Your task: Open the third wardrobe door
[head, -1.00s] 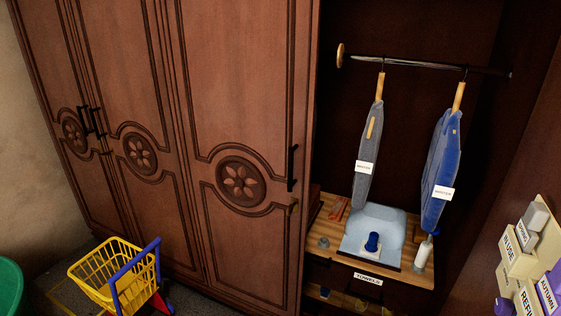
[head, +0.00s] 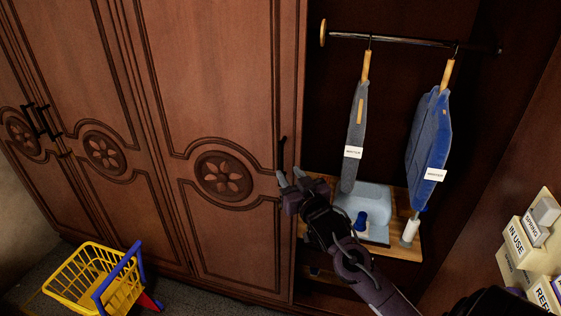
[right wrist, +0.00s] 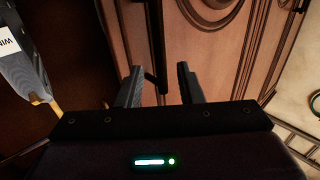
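The third wardrobe door (head: 222,90) is the rightmost brown carved door, with a flower medallion, and it looks closed. Its dark upright handle (head: 281,148) is near its right edge, partly hidden by my right gripper (head: 290,176). My right gripper is open at the handle's lower part. In the right wrist view, the two fingers (right wrist: 158,87) are apart and the dark handle (right wrist: 154,78) shows between them, with gaps on both sides. I cannot tell whether a finger touches it. My left gripper is not in view.
A yellow toy cart (head: 95,280) stands on the floor at lower left. Labelled boxes (head: 525,245) are at right.

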